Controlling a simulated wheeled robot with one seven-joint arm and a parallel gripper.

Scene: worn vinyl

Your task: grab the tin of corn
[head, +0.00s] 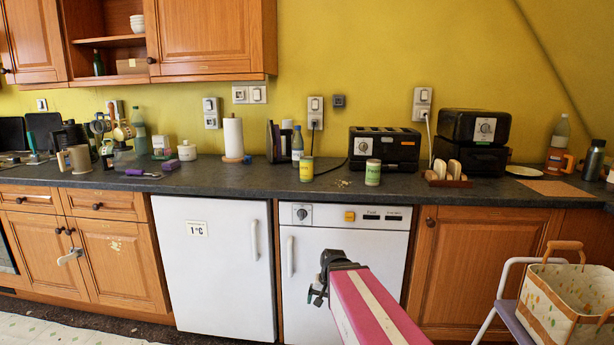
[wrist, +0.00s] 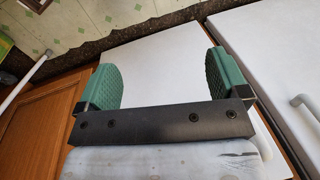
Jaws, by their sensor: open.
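Two tins stand upright near the counter's front edge in the head view. One is a yellow tin with a dark lower band (head: 306,169); the other is a pale green and cream tin (head: 373,172) to its right. Their labels are too small to read, so I cannot tell which is corn. My gripper (head: 322,277) is low in front of the white appliances, below the counter and apart from both tins. In the wrist view my gripper (wrist: 168,82) is open and empty, its green pads wide apart. No tin shows there.
A black toaster (head: 384,149) stands behind the green tin, and a bottle (head: 297,146) behind the yellow one. A toast rack (head: 447,174) is to the right. Crumbs lie between the tins. The counter's front edge (head: 240,192) lies above my gripper. A basket (head: 560,300) stands at lower right.

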